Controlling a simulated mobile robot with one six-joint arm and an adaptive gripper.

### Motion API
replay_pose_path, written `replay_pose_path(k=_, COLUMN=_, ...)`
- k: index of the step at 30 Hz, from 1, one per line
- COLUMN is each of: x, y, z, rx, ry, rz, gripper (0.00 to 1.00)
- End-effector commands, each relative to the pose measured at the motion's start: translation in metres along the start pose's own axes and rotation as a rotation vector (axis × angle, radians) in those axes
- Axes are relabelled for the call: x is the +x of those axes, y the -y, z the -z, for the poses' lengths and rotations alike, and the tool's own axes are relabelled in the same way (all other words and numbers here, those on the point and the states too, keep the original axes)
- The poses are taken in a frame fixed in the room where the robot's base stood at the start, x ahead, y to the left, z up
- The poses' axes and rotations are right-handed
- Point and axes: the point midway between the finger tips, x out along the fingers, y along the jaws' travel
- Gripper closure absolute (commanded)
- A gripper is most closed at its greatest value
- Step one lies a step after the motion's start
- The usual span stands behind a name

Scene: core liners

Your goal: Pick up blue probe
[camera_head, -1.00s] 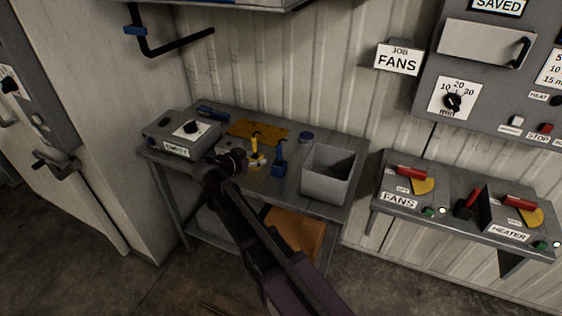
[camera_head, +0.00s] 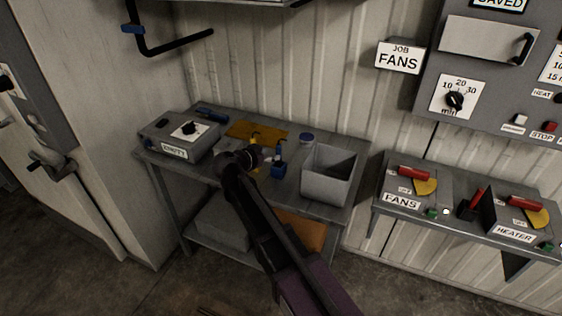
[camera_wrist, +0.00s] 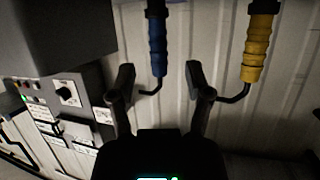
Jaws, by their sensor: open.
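The blue probe (camera_head: 279,169) stands upright on the grey table, left of the grey bin. In the wrist view its ribbed blue handle (camera_wrist: 157,45) lies between the lines of my two fingers, with a bent dark rod at its end. The yellow probe (camera_head: 255,138) is beside it on the left, mostly hidden by my arm; it shows at the right in the wrist view (camera_wrist: 258,45). My gripper (camera_wrist: 160,78) is open and empty. In the head view my wrist covers much of it, left of the blue probe. I cannot tell whether the fingers reach the handle.
A grey open bin (camera_head: 326,188) stands right of the blue probe. A grey box with a dial (camera_head: 172,137) is at the table's left. A blue-lidded jar (camera_head: 306,139) and a yellow-brown mat (camera_head: 262,128) lie at the back. Fan and heater switches (camera_head: 415,185) are farther right.

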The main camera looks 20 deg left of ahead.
Motion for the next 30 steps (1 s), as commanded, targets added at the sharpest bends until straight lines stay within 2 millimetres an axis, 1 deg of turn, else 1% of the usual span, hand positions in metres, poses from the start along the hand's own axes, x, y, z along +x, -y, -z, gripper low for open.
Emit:
replay_pose_path(k=5, x=0.013, y=0.000, z=-0.002, rx=0.000, ry=0.000, rz=-0.001, gripper=0.35)
replay_pose_path(k=12, x=0.041, y=-0.001, z=-0.004, rx=0.000, ry=0.000, rz=0.000, gripper=0.35)
replay_pose_path(k=15, x=0.048, y=-0.001, z=-0.003, rx=0.000, ry=0.000, rz=0.000, gripper=0.35)
replay_pose_path(k=19, x=0.051, y=-0.001, z=-0.002, rx=0.000, ry=0.000, rz=0.000, gripper=0.35)
replay_pose_path(k=30, x=0.050, y=-0.001, z=-0.002, rx=-0.001, ry=0.000, rz=0.001, gripper=0.35)
